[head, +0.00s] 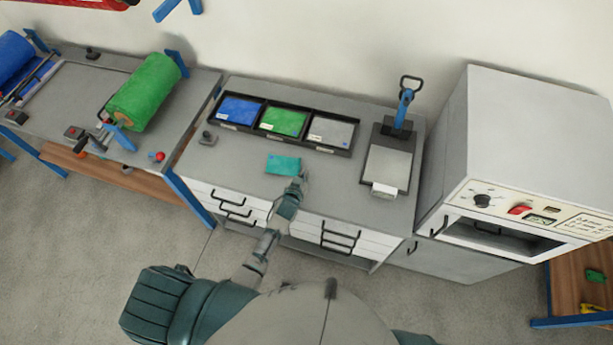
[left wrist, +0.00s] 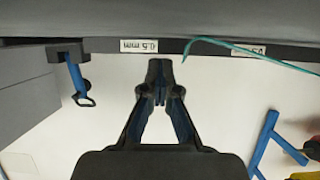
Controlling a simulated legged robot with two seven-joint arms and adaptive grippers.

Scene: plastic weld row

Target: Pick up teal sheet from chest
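The teal sheet (head: 283,164) lies on the grey top of the chest (head: 235,165), in front of the sheet trays. In the left wrist view, which is upside down, the sheet (left wrist: 250,54) shows nearly edge-on as a thin, slightly curved teal strip right of the fingertips. My left gripper (head: 303,180) is at the sheet's near right corner, low over the chest top. In the left wrist view, the fingertips of my left gripper (left wrist: 159,75) are together with nothing visible between them. A gap shows there between fingertips and sheet. My right gripper is out of view.
A black tray rack (head: 349,153) with blue, green and grey sheets stands behind the teal sheet. A blue-handled press (head: 403,107) stands to the right, then a white oven (head: 540,150). A green roll (head: 144,92) is on the left bench. The chest top left of the sheet is mostly clear.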

